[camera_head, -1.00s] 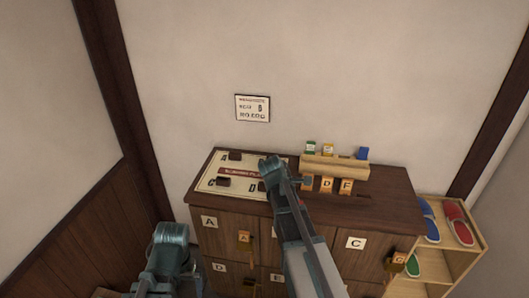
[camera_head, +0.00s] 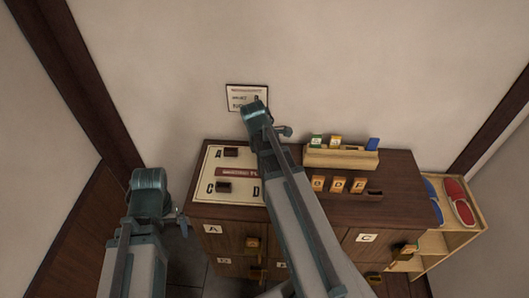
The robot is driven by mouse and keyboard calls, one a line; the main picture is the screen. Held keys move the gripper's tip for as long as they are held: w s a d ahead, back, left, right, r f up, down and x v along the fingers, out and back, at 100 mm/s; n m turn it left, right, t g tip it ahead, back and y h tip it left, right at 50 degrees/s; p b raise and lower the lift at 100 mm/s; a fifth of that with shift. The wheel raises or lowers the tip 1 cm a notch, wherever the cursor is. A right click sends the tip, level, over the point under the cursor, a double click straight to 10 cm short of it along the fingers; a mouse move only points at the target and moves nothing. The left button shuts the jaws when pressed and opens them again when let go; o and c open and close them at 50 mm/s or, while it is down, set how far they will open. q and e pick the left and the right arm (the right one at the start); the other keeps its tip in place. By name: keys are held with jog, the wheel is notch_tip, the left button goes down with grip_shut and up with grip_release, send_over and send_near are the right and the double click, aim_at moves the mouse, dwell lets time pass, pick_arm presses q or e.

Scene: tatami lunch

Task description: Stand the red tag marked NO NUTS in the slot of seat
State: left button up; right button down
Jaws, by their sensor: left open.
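My left gripper (camera_head: 182,224) is open beside the left end of the cabinet, apart from its top. The seat board (camera_head: 240,192) is cream with dark slot blocks. The block by A (camera_head: 231,152) and the block by C (camera_head: 224,187) show empty. The letter D shows near the front right; the arm covers the rest. A wooden tag rack (camera_head: 340,157) holds a green tag (camera_head: 317,141), a yellow tag (camera_head: 335,141) and a blue tag (camera_head: 373,144). I see no red tag.
Orange lettered tags (camera_head: 338,184) stand in front of the rack on the dark cabinet (camera_head: 385,190). A wall card (camera_head: 238,98) is partly covered by my right arm. An open shelf with red slippers (camera_head: 459,203) stands at the right.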

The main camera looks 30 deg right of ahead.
jog(key=shift+s, duration=0.2)
jog(key=shift+w+f+b, duration=0.15)
jog(key=shift+f+b, duration=0.3)
jog(key=shift+b, duration=0.1)
jog(key=b+x, duration=0.3)
jog(key=a+b+x, duration=0.1)
jog(key=shift+w+d+f+b, duration=0.15)
jog(key=shift+w+f+b, duration=0.05)
jog(key=shift+f+b, duration=0.25)
jog(key=shift+f+b, duration=0.65)
jog(key=shift+f, duration=0.05)
dwell(0.9)
jog(key=shift+f+b, duration=0.35)
jog(key=shift+f+b, duration=0.6)
dwell(1.1)
jog(key=shift+c, duration=0.9)
grip_release()
